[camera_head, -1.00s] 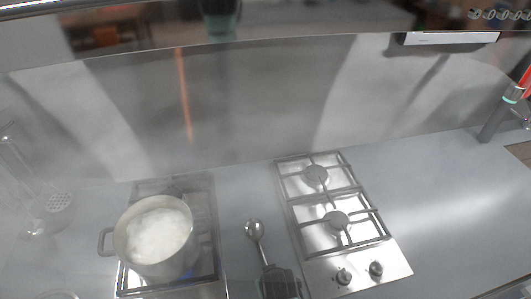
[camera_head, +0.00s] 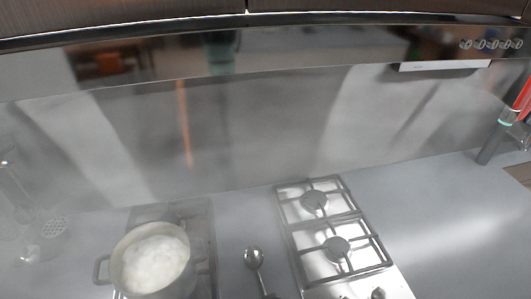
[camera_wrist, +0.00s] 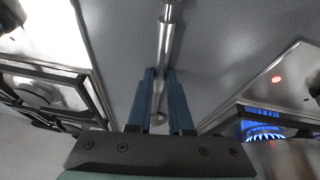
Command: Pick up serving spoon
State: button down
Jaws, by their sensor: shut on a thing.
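The serving spoon (camera_head: 254,257) is metal, with its shiny bowl pointing to the back of the counter between the two hobs in the head view. In the wrist view its handle (camera_wrist: 165,45) runs down between the two blue fingers of my gripper (camera_wrist: 160,100). My gripper is shut on the handle, near its end. In the head view my gripper is hardly seen, only a dark bit at the bottom edge by the handle. The spoon's bowl is out of the wrist view. I cannot tell whether the spoon is clear of the counter.
A pot of white, foamy contents (camera_head: 152,262) stands on the left hob; a blue flame (camera_wrist: 262,130) burns there in the wrist view. An unlit gas hob (camera_head: 335,245) is to the right. A glass vessel (camera_head: 28,250) stands far left, and a tap (camera_head: 500,135) far right.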

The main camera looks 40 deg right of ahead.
jog(key=shift+r, duration=0.1)
notch_tip(320, 180, up, 10)
jog(key=b, duration=0.1)
jog(key=c, duration=1.4)
grip_release()
jog(key=shift+c, duration=0.2)
grip_shut()
